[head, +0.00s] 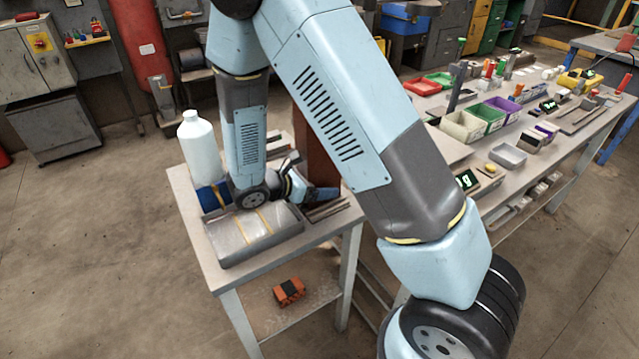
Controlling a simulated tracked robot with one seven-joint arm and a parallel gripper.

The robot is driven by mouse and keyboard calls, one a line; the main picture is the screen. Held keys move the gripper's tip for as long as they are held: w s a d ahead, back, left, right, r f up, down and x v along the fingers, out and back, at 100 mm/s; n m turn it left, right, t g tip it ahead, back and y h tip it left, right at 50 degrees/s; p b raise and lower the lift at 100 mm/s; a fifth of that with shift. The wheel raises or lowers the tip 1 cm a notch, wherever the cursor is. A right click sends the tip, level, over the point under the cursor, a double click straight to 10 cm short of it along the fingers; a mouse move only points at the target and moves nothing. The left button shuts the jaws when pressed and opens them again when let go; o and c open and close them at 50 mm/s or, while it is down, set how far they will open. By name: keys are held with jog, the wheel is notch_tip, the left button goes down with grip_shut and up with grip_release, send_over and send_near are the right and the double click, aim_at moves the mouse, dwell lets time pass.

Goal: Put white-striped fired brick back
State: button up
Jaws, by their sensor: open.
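A tall reddish-brown block (318,150) stands just behind the gripper, mostly hidden by my arm. I cannot tell whether it is a brick or whether the fingers touch it. A small orange block with dark openings (288,291) lies on the table's lower shelf. No white stripes can be made out on either block.
A grey tray with a clear cover and yellow bands (250,235) lies at the table's front. The long bench (463,205) at right is crowded with bins and tools. Open floor lies left.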

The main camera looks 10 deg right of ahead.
jog(key=v, duration=1.2)
jog(key=s+d+r+m+g+y, duration=0.2)
jog(key=d+r+m+g+y, duration=0.1)
jog(key=d+r+m, duration=0.35)
jog(key=s+d+r+m+g+y, duration=0.25)
jog(key=d+r+m, duration=0.25)
jog(key=d+r, duration=0.3)
jog(key=s+d+r+m+t+y, duration=0.6)
jog(key=s+d+r+m+y, duration=0.1)
jog(key=s+r+m, duration=0.4)
jog(key=shift+s+d+r, duration=0.4)
jog(key=shift+s+d, duration=0.05)
jog(key=shift+s, duration=0.05)
